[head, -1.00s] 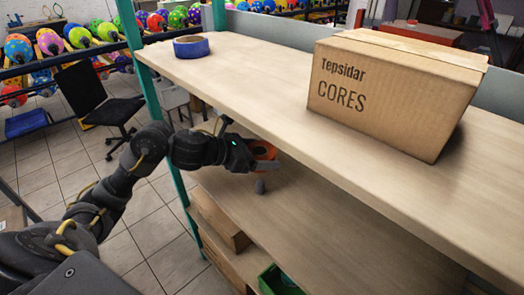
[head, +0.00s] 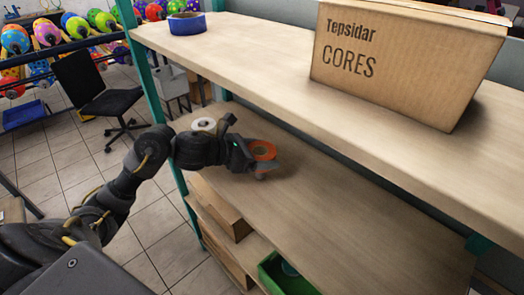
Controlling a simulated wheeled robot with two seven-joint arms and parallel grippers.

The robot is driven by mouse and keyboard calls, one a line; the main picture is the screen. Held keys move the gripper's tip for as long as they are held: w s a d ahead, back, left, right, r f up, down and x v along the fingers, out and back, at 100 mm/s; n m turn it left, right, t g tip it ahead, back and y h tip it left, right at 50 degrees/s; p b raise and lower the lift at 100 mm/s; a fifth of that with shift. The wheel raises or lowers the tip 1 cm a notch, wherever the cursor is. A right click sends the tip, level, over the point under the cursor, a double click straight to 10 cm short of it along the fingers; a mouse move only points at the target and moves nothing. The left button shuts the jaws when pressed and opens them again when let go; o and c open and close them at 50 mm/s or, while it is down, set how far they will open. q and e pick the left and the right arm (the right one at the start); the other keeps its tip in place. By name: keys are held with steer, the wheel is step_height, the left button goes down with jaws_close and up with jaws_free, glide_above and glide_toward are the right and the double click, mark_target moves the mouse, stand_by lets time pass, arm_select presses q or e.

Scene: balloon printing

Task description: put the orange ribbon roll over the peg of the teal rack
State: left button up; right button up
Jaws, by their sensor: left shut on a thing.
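The orange ribbon roll (head: 263,150) is in the jaws of my left gripper (head: 255,160), between the upper and middle shelves of the teal rack (head: 145,70). My right gripper is not in view.
A blue roll (head: 187,23) and a cardboard box (head: 400,60) stand on the upper shelf (head: 270,65). A white roll (head: 204,125) is behind my left wrist. Below are cardboard boxes (head: 222,212) and a green bin (head: 272,272). The middle shelf (head: 340,205) is clear to the right.

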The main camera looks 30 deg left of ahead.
arm_select(q)
steer(key=shift+f+b, duration=0.65)
steer(key=shift+f, duration=0.85)
steer(key=shift+f+b, duration=0.9)
steer(key=shift+b, duration=0.3)
steer(key=shift+f+b, duration=0.7)
steer(key=shift+b, duration=0.25)
steer(key=o, duration=1.1)
steer(key=b+v, duration=0.3)
steer(key=v, duration=0.6)
steer(key=shift+s+a, duration=0.25)
steer(key=shift+s+a+r, duration=0.25)
steer(key=shift+s+r, duration=0.05)
steer(key=shift+s, duration=0.1)
